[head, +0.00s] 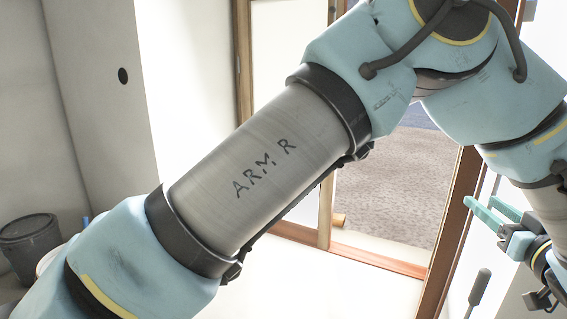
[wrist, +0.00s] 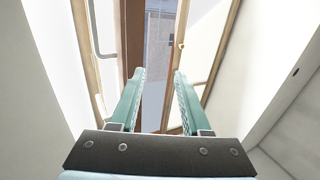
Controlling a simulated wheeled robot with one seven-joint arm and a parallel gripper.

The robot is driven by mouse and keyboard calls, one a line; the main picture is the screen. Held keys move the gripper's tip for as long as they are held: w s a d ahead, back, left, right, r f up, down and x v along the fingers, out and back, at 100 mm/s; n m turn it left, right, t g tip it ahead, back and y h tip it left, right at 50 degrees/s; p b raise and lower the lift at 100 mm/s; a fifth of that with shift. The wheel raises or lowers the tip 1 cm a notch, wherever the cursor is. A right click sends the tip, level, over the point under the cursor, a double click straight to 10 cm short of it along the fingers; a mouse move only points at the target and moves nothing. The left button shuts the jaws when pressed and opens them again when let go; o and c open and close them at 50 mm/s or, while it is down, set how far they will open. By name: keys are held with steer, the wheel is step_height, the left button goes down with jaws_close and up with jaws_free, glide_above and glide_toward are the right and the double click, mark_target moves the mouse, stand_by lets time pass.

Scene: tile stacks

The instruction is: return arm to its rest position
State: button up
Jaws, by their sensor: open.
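My gripper (head: 492,212) is at the right edge of the head view, at the end of my raised, bent arm. Its teal fingers also show in the wrist view (wrist: 158,85), spread apart with nothing between them. My arm, with "ARM R" written on a grey link, crosses most of the head view and hides much of the room behind it.
A wooden door frame (head: 243,70) stands behind my arm, with a grey-brown floor (head: 395,185) beyond it. A dark bin (head: 30,245) stands at the lower left. A pale panel with a round black hole (head: 123,76) is at the upper left.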

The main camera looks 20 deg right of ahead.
steer(key=w+a+m+g+h, duration=0.1)
steer(key=w+a+g+h, duration=0.15)
steer(key=w, duration=2.15)
steer(key=w+a+f+g+y, duration=0.2)
steer(key=w+a, duration=0.4)
steer(key=a, duration=0.3)
steer(key=w+a+f+g+y, duration=0.25)
steer(key=w+a, duration=0.35)
steer(key=a, duration=0.4)
steer(key=a+f+n+g+y, duration=0.2)
steer(key=a+f+g, duration=0.1)
steer(key=a, duration=1.4)
steer(key=s+a+f+n+g+y, duration=0.1)
steer(key=s+a+g+y, duration=0.1)
steer(key=s+a, duration=0.5)
steer(key=s+a+f+n+g+y, duration=0.1)
steer(key=s+a+f+n+g, duration=0.15)
steer(key=a, duration=0.85)
step_height(320, 180, up, 22)
steer(key=s+p, duration=0.1)
steer(key=p, duration=2)
steer(key=shift+s+a+m, duration=0.25)
steer(key=shift+a+m, duration=0.1)
steer(key=shift+a, duration=0.05)
steer(key=shift+f, duration=0.15)
